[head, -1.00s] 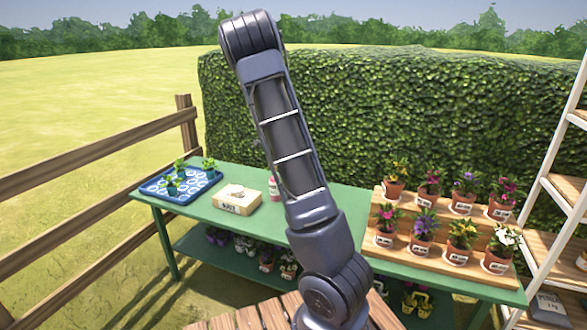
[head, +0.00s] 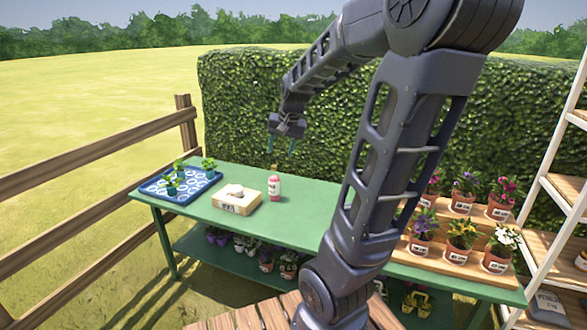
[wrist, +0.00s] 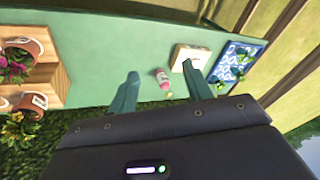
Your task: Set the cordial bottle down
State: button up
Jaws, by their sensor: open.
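The pink cordial bottle (head: 274,188) stands upright on the green table (head: 300,228), just right of a tissue box. It also shows in the wrist view (wrist: 162,78), between and beyond my two fingers. My gripper (head: 283,145) is open and empty, held in the air above the bottle and apart from it. Its teal fingers spread wide in the wrist view (wrist: 160,90).
The tissue box (head: 237,199) sits left of the bottle. A blue tray (head: 190,190) with seedlings is at the table's left end. Several potted flowers stand on a wooden stepped stand (head: 400,250) at the right. A hedge (head: 230,100) rises behind the table.

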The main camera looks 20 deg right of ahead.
jog(key=s+a+r+n+t+h, duration=0.1)
jog(key=s+a+n, duration=0.2)
jog(key=s, duration=1.5)
jog(key=shift+r+n+h, duration=0.15)
jog(key=shift+n+h, duration=0.15)
jog(key=shift+n, duration=0.3)
jog(key=shift+a, duration=0.1)
